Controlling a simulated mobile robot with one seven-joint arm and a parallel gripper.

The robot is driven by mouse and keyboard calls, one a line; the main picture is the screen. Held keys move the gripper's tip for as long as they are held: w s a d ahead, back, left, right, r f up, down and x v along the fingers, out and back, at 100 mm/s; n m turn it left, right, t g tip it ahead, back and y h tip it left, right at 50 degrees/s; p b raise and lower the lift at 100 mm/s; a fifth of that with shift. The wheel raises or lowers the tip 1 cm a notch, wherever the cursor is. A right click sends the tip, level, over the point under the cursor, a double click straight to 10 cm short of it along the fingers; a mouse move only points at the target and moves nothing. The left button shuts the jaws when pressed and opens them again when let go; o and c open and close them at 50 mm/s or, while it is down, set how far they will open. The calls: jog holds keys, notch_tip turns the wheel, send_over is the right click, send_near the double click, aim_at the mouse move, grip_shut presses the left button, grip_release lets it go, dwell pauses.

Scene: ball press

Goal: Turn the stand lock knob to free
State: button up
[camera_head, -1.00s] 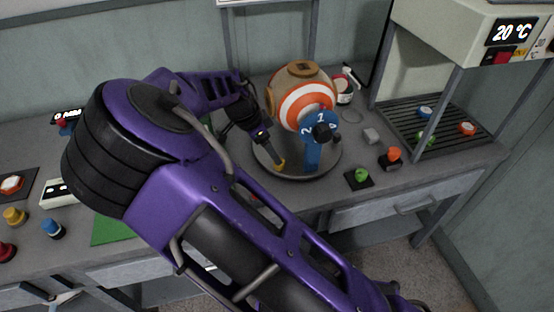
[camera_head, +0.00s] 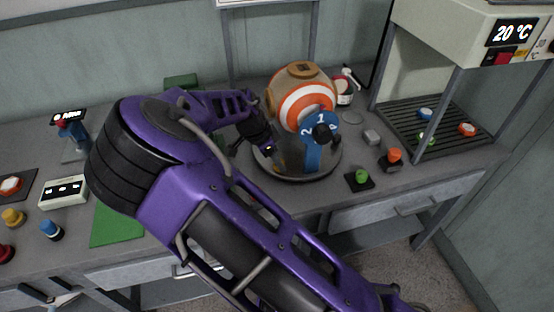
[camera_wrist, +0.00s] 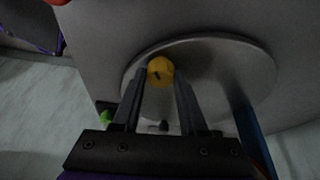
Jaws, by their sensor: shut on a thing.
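A yellow knob (camera_wrist: 160,70) with a dark mark sits at the stand's round grey base plate (camera_wrist: 228,58) in the wrist view. I see no lock or free label on it. My gripper (camera_wrist: 161,80) has its two fingers shut on this knob's sides. The stand's blue upright (camera_head: 313,155) carries a plate numbered 1 and 2 with a black knob (camera_head: 325,134). An orange-and-white striped ball (camera_head: 303,95) rests in the stand.
A green button (camera_head: 361,177) and an orange button (camera_head: 393,155) stand right of the stand. A press with a slatted bed (camera_head: 450,133) is at the right. A control box (camera_head: 64,190) and several coloured knobs are at the left. My arm covers the front middle of the table.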

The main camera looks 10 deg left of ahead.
grip_shut()
jog(key=shift+n, duration=0.3)
jog(key=n, duration=0.2)
jog(key=n+t+y, duration=0.1)
jog(key=n, duration=0.2)
jog(key=shift+s+d+t+y, duration=0.1)
jog(key=shift+s+t+y, duration=0.05)
jog(key=shift+t+y, duration=0.15)
jog(key=n+b, duration=0.1)
jog(key=n, duration=0.1)
jog(key=n+y+b, duration=0.1)
jog(key=n, duration=0.1)
jog(key=shift+d+y, duration=0.1)
jog(key=shift+y, duration=0.2)
jog(key=shift+n+t+y+b, duration=0.3)
jog(key=shift+n+b, duration=0.35)
jog(key=shift+n, duration=0.45)
jog(key=o, duration=0.9)
grip_release()
